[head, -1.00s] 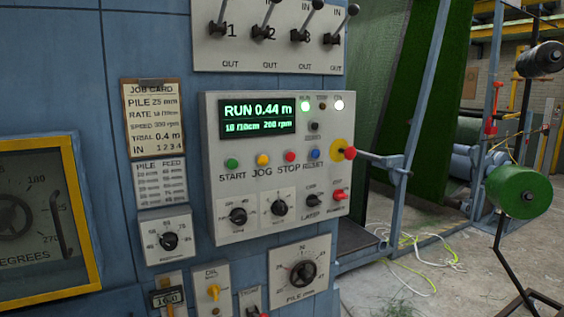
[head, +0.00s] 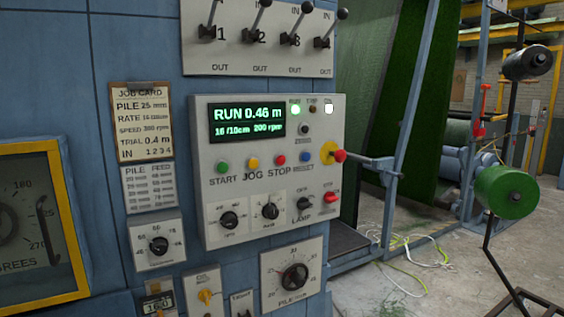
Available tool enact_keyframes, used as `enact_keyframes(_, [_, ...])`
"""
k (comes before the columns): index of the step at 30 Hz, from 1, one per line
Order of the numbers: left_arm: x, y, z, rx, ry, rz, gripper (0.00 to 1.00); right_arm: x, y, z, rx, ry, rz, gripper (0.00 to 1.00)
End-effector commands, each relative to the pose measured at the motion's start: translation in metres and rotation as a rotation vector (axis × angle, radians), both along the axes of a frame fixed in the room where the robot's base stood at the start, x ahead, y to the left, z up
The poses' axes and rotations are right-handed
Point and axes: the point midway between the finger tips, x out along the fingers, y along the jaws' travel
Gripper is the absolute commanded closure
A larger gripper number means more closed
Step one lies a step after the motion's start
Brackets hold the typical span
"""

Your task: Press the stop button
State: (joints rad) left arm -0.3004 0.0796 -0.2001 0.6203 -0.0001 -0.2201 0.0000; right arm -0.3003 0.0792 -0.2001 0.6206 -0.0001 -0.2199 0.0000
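The control panel (head: 215,190) is a pale grey box on a blue machine front. The red stop button (head: 280,160) sits in its button row, above the word STOP, between the yellow jog button (head: 253,163) and the blue reset button (head: 306,158). The green start button (head: 222,167) is at the left of the row. The green display (head: 246,121) reads RUN 0.46 m, 16/10cm, 200 rpm. A green lamp (head: 295,109) and a white lamp (head: 328,107) are lit. Neither of my grippers is in view.
A red mushroom knob on a yellow plate (head: 327,152) sticks out at the panel's right edge. A job card (head: 143,123) reads TRIAL 0.4 m. Levers (head: 292,39) stand above, and dials sit below. Yellow and white cables (head: 405,270) lie on the floor at right.

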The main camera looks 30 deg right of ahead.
Motion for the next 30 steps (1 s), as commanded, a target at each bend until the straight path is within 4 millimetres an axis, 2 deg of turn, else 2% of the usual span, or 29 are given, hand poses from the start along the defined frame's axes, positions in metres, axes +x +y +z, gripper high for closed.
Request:
enact_keyframes(2, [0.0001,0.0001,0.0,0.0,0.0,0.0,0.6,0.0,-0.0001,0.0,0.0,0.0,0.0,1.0])
enact_keyframes(30, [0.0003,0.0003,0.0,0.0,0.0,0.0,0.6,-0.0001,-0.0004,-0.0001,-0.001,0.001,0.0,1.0])
